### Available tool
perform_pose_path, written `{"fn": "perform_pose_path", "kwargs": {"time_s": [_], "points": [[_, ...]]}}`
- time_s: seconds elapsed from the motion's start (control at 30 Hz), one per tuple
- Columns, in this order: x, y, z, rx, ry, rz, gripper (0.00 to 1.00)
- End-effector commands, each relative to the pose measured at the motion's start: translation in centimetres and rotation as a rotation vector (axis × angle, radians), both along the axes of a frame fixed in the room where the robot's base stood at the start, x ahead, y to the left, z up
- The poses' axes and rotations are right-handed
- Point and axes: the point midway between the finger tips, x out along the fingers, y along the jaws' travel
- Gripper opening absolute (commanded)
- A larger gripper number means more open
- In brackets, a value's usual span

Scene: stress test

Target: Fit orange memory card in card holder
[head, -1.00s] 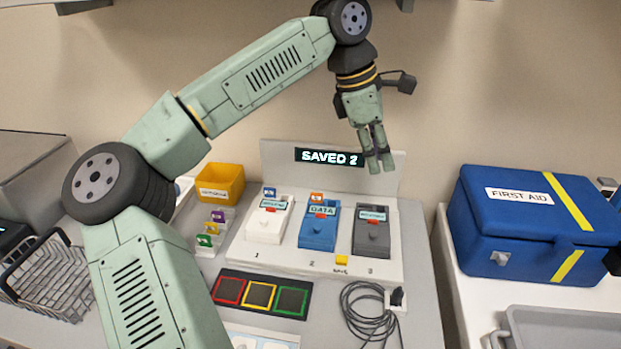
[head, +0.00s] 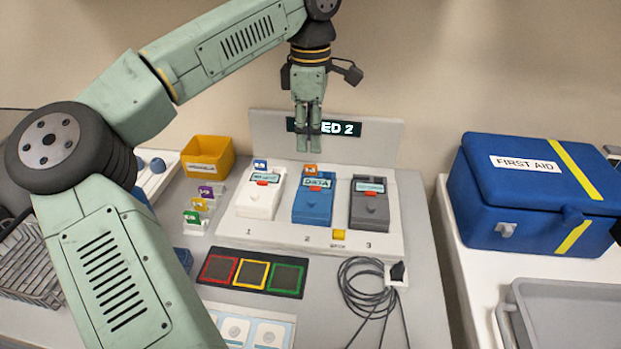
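The orange memory card (head: 310,169) stands at the back of the blue DATA reader (head: 313,205), its top edge showing. The card holder seems to be the small pale rack (head: 195,222) to the left, with a purple card (head: 206,193), a yellow card (head: 199,205) and a green card (head: 192,217) upright in it. My gripper (head: 308,150) points down in front of the SAVED 2 display, above and behind the blue reader, apart from the orange card. Its fingers are close together with nothing visible between them; whether they are fully shut is unclear.
A white reader (head: 260,203) with a blue card (head: 260,164) and a grey reader (head: 370,208) flank the blue one. A yellow bin (head: 207,156) stands behind the rack. A coloured-square mat (head: 215,270) and coiled cable (head: 365,290) lie in front. A first-aid box (head: 500,205) stands right.

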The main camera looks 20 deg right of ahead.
Motion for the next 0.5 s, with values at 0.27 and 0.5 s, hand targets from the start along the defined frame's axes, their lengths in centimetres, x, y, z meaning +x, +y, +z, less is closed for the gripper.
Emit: {"fn": "perform_pose_path", "kwargs": {"time_s": [0.27, 0.5], "points": [[0.0, 0.0, -4.5, -0.001, 0.001, -0.001, 0.23], [0.0, 0.0, -5.9, 0.0, 0.001, 0.0, 0.23]]}}
